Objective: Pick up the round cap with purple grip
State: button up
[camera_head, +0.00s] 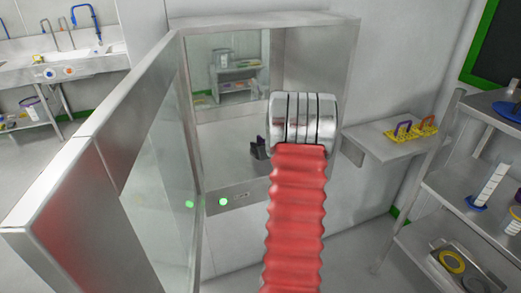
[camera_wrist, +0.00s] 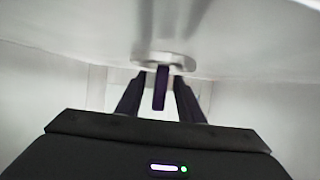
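The round cap shows in the wrist view as a pale metal disc (camera_wrist: 172,60) with a dark purple grip (camera_wrist: 160,90) standing out from it. My gripper (camera_wrist: 160,78) is open, with one dark finger on each side of the purple grip. A gap shows between each finger and the grip. In the head view, a small dark shape (camera_head: 258,148) shows inside the steel pass-through cabinet (camera_head: 345,60), beside my red-sleeved arm. I cannot tell there which part is gripper and which is cap. My arm hides much of the cabinet's inside.
The cabinet's glazed door (camera_head: 150,160) stands open at the left. A wall shelf (camera_head: 385,145) at the right holds a yellow rack (camera_head: 425,130) and coloured handled things. A steel shelf unit (camera_head: 440,190) at the far right holds cylinders and rings. A sink (camera_head: 75,65) stands at the back left.

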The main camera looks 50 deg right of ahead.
grip_shut()
dwell(0.4)
